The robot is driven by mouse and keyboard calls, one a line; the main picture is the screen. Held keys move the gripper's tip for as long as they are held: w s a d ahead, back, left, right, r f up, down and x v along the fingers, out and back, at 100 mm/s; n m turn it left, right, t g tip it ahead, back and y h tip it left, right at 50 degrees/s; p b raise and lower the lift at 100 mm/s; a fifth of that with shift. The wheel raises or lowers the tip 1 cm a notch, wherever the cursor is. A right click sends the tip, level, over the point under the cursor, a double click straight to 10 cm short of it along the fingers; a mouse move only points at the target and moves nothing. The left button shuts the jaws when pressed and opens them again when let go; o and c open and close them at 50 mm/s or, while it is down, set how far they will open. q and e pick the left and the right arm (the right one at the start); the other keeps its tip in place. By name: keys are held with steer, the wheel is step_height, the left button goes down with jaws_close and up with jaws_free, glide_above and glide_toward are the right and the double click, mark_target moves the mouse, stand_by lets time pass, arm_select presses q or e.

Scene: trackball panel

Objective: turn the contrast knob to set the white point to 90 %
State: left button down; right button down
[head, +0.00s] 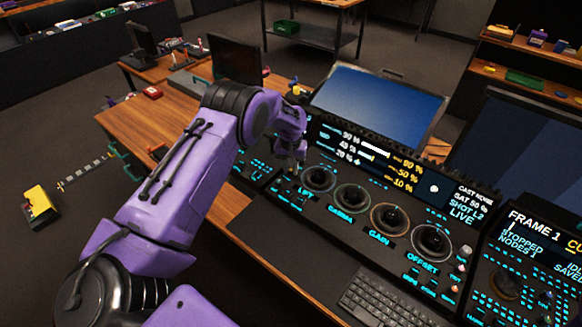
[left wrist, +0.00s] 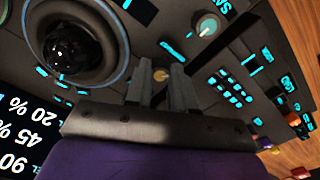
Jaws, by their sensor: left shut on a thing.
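My left gripper (head: 293,166) reaches down to the panel left of the trackball row. In the left wrist view its two fingers (left wrist: 162,80) are shut around a small knob with a tan top (left wrist: 161,74). I cannot read this knob's label; the arm and fingers hide it in the head view. The panel display (head: 368,158) shows white readings that look like 90 %, 45 % and 20 %, beside yellow figures of 90 %, 50 % and 10 %. The right gripper is not in view.
Several trackballs sit right of the gripper, the nearest being the lift one (head: 319,178); a dark ball (left wrist: 73,47) is close by in the wrist view. Another knob (left wrist: 207,25) stands nearby. A keyboard (head: 378,300) lies in front, and a blue screen (head: 380,100) stands behind.

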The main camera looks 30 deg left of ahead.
mark_target(291, 170)
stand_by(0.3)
arm_select(q)
steer(key=c, duration=1)
jaws_free()
steer(key=shift+o, duration=0.2)
step_height(291, 170, up, 11)
steer(key=b, duration=0.2)
steer(key=shift+f, duration=0.2)
